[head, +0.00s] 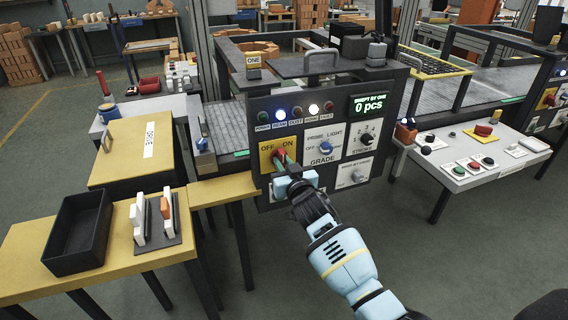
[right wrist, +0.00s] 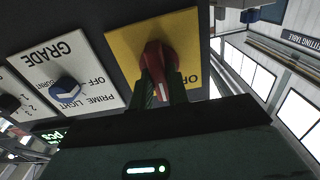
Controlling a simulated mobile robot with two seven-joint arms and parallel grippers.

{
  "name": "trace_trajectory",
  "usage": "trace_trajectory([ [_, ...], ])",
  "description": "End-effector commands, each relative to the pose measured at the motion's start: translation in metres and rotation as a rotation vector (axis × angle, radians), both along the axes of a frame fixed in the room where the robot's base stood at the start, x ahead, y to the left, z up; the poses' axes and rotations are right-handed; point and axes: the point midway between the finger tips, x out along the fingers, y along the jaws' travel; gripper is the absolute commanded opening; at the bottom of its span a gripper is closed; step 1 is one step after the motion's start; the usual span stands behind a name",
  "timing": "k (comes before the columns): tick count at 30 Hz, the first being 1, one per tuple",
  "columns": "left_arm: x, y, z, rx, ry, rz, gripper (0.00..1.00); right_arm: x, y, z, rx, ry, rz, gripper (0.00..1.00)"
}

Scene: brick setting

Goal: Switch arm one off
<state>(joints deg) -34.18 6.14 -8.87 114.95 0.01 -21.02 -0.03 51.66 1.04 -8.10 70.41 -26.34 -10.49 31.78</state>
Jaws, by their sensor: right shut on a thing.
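The control panel (head: 340,112) of arm one stands in the middle of the head view, below a small sign (head: 253,60) reading ONE. On it is a yellow plate (head: 265,164) marked OFF and ON, with a red rotary switch (head: 279,154). My right gripper (head: 282,163) reaches it from below and is shut on the red switch. In the right wrist view the red switch (right wrist: 157,62) sits between the dark fingertips (right wrist: 160,92), in front of the yellow plate (right wrist: 125,50). The fingers hide part of the lettering. I cannot tell which word the switch points to. My left gripper is not in view.
Beside the switch is a blue GRADE knob (head: 325,147), with a black STROKE knob (head: 366,138) further right. Blue and white lamps glow above; the display (head: 369,104) reads 0 pcs. A yellow table (head: 110,255) with a black bin (head: 78,232) is at left, a white console (head: 470,155) at right.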

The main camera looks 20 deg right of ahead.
Motion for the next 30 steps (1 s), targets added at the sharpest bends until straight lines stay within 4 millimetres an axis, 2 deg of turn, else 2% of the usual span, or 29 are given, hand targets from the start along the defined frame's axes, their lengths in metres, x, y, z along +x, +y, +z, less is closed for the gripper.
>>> trace_trajectory([
  [18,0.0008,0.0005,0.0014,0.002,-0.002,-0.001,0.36,-0.0003,0.0016,-0.0015,-0.565,-0.017,0.001,0.0],
  [30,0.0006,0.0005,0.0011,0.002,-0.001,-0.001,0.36,-0.0003,0.002,-0.002,-0.775,-0.024,0.001,0.0],
])
